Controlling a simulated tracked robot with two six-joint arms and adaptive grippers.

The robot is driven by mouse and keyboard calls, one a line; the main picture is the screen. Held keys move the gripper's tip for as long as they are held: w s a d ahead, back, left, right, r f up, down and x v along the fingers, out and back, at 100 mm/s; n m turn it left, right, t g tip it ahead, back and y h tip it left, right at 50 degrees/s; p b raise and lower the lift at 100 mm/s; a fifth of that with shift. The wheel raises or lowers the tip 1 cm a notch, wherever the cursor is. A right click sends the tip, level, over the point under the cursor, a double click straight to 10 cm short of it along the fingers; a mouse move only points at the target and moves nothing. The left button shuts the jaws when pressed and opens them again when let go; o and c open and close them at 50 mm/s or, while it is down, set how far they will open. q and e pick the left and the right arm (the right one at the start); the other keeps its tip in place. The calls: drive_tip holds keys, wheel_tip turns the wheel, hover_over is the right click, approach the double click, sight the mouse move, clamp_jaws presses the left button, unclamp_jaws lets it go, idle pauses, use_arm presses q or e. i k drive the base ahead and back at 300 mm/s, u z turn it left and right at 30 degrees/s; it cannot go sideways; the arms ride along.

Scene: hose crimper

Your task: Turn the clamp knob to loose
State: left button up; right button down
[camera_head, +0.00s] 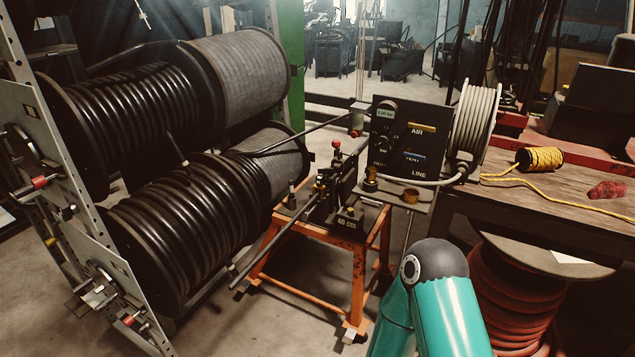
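The hose crimper bench (349,222) stands in the middle on an orange frame. A black hose (262,252) runs through the clamp area from lower left. Neither gripper is in view. Only a teal arm link of mine shows at the bottom, right of centre, well short of the bench.
A black control panel (405,140) marked AIR, VENT and LINE stands behind the clamp, beside a pale hose reel (475,117). Large hose drums (190,222) fill the left. A wooden table (560,190) with yellow rope (540,158) is right. Red coiled hose (510,300) sits below it.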

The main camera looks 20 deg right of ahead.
sight(325, 172)
drive_tip(key=z, duration=0.15)
drive_tip(key=i, duration=0.95)
drive_tip(key=u, duration=0.1)
